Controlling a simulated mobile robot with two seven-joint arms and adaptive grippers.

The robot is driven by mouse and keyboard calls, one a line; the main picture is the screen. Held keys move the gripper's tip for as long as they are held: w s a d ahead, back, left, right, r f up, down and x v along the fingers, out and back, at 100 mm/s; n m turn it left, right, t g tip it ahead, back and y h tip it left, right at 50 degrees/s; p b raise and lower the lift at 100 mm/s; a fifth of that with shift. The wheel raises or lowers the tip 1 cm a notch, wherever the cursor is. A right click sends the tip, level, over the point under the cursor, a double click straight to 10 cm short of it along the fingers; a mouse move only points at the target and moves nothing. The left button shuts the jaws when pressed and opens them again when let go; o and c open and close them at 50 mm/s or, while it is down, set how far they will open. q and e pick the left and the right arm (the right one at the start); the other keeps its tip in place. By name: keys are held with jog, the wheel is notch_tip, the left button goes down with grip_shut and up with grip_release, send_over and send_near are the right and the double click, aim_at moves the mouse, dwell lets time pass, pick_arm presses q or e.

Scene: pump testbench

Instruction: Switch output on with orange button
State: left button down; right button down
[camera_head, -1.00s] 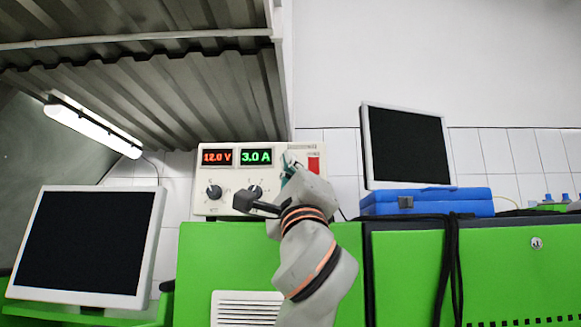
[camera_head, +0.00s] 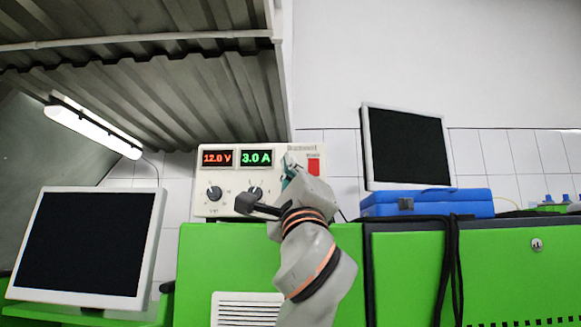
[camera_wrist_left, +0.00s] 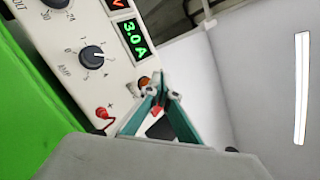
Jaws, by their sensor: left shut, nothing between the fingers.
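The cream power supply (camera_head: 228,207) stands on a green cabinet. Its lit displays read 12.0 V in red (camera_head: 217,157) and 3.0 A in green (camera_head: 256,157). The orange button (camera_wrist_left: 144,81) shows in the left wrist view, right beside my left fingertips; I cannot tell whether they touch it. My left gripper (camera_head: 287,160) is shut and empty in front of the panel's right part, and its teal fingers converge in the left wrist view (camera_wrist_left: 162,84). My wrist hides the panel's lower right in the head view. My right gripper is not in view.
A red patch (camera_head: 314,166) is at the panel's right edge. A red terminal (camera_wrist_left: 102,113) and the AMP knob (camera_wrist_left: 92,54) are near the gripper. A blue case (camera_head: 440,205) under a monitor (camera_head: 405,147) stands right. Another monitor (camera_head: 85,243) is at left.

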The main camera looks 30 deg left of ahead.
pick_arm(q)
jog(key=shift+w+a, duration=0.1)
jog(key=shift+w, duration=0.05)
dwell(0.5)
jog(key=shift+w+a, duration=0.15)
jog(key=shift+w, duration=0.1)
jog(key=shift+w+a+p, duration=0.2)
jog(key=shift+w+p, duration=0.15)
jog(key=shift+p, duration=0.05)
dwell(0.7)
jog(key=shift+s+d, duration=0.1)
jog(key=shift+s, duration=0.05)
jog(key=shift+s+d+p, duration=0.3)
jog(key=shift+s+d, duration=0.05)
jog(key=shift+s, duration=0.25)
jog(key=s+d+p, duration=0.1)
jog(key=s+d, duration=0.2)
jog(key=s, duration=0.2)
jog(key=shift+p, duration=0.3)
